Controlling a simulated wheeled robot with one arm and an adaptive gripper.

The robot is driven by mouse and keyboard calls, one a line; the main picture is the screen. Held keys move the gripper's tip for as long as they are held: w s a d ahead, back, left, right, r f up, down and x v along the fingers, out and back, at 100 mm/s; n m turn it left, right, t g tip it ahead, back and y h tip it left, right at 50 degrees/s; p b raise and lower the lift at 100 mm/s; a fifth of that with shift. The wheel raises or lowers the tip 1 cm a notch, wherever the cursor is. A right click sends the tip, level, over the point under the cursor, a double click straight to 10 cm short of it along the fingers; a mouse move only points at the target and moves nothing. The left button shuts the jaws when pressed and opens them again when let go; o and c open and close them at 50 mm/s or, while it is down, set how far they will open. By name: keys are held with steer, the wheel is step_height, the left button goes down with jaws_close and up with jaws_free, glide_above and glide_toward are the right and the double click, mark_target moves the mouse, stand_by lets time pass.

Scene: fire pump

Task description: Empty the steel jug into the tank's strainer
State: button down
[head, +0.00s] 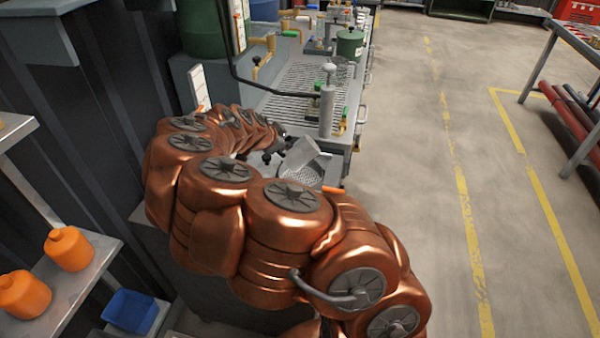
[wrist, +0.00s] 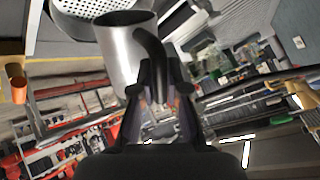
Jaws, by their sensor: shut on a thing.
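The steel jug (head: 301,154) is tilted over the strainer (head: 298,177), a perforated metal basket at the near end of the bench. In the wrist view the jug (wrist: 118,55) shows its dark mouth toward the perforated strainer (wrist: 72,8). My gripper (wrist: 160,92) is shut on the jug's dark handle (wrist: 152,55). In the head view my gripper (head: 277,153) is at the jug's left, partly hidden by my copper-coloured arm. No stream of liquid can be made out, and the jug's inside is too dark to read. The tank body is mostly hidden by my arm.
A grey pump-like cylinder (head: 327,105) stands on the bench just behind the jug. A dark pipe runs above the slatted bench top (head: 290,85). A green canister (head: 349,45) stands farther back. Shelves with orange bottles (head: 68,248) are at left. The floor (head: 410,150) at right is clear.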

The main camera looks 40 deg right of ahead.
mark_target(295, 146)
steer(key=p, duration=0.5)
steer(key=shift+s+d+r, duration=0.15)
steer(key=shift+r, duration=0.1)
steer(key=p, duration=0.2)
steer(key=shift+s+y+p, duration=0.1)
steer(key=shift+y+p, duration=0.2)
steer(key=shift+f, duration=0.1)
steer(key=shift+d+p, duration=0.1)
steer(key=shift+p, duration=0.3)
steer(key=shift+d+y+p, duration=0.2)
steer(key=shift+y+p, duration=0.3)
steer(key=shift+p, duration=0.05)
steer(key=shift+d, duration=0.1)
steer(key=shift+d+r+m, duration=0.3)
steer(key=shift+r, duration=0.05)
steer(key=shift+d+r+t+y, duration=0.1)
steer(key=shift+d+t+y, duration=0.1)
steer(key=shift+t+y, duration=0.1)
steer(key=shift+s+d+r+y+b, duration=0.15)
steer(key=shift+d+y+b, duration=0.15)
steer(key=shift+d, duration=0.35)
